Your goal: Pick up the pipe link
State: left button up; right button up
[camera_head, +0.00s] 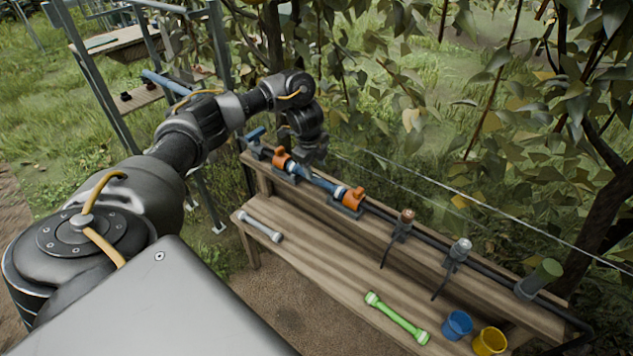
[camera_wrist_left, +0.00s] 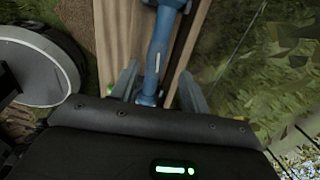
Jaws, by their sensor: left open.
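A blue pipe piece (camera_head: 318,179) lies in line on the upper shelf between two orange fittings (camera_head: 281,158) and (camera_head: 353,198). A grey link (camera_head: 260,227) and a green link (camera_head: 397,318) lie loose on the lower shelf. I cannot tell which of these is the pipe link. My left gripper (camera_head: 313,157) is over the blue pipe piece, near the left orange fitting. In the left wrist view, its open fingers (camera_wrist_left: 160,88) stand on either side of a blue pipe part (camera_wrist_left: 160,50). Whether they touch it I cannot tell. My right gripper is not in view.
The wooden bench (camera_head: 300,262) has two levels. A brown-topped valve (camera_head: 404,221), a grey-topped valve (camera_head: 459,250) and a green-capped fitting (camera_head: 544,274) stand along the upper shelf. A blue cup (camera_head: 457,325) and a yellow cup (camera_head: 490,341) are on the lower shelf. Leaves and wires hang behind.

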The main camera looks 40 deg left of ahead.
aim_at(315, 177)
pick_arm(q)
jog(key=shift+s+f, duration=0.1)
jog(key=shift+f, duration=0.2)
jog(key=shift+w+a+f+b, duration=0.1)
jog(key=shift+w+f+b, duration=0.1)
jog(key=shift+f, duration=1.05)
jog(key=shift+w+a+f+b, duration=0.1)
jog(key=shift+f+b, duration=0.1)
jog(key=shift+f, duration=1.05)
grip_shut()
